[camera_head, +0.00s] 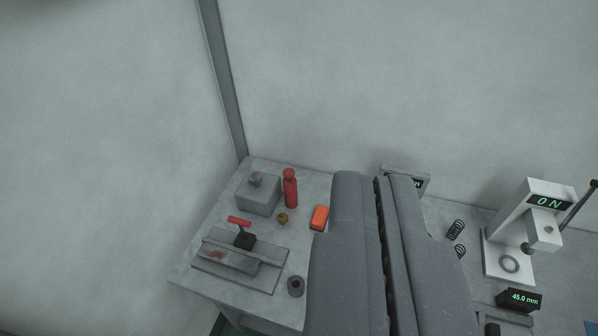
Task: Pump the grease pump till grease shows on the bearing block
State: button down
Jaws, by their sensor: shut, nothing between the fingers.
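My gripper (378,182) is large in the foreground, its two grey fingers together with nothing seen between them. It points toward the back wall, over the right part of the left table. A grey block (258,198) with a round grey knob on top sits at the back of that table; it may be the bearing block. A red bottle-shaped cylinder (290,190) stands upright just right of it; it may be the grease pump, but I cannot tell. My gripper is apart from both, to their right. I cannot make out grease on the block.
A red-handled clamp (242,236) sits on a grey plate at the table's front left. A brass piece (282,218), an orange box (319,217) and a dark ring (296,286) lie nearby. Right are springs (456,230), a white press (512,245) and a "45.0 mm" display (520,299).

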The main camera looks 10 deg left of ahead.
aim_at(289, 173)
jog(key=z, duration=0.05)
jog(key=i, duration=1)
jog(key=u, duration=0.05)
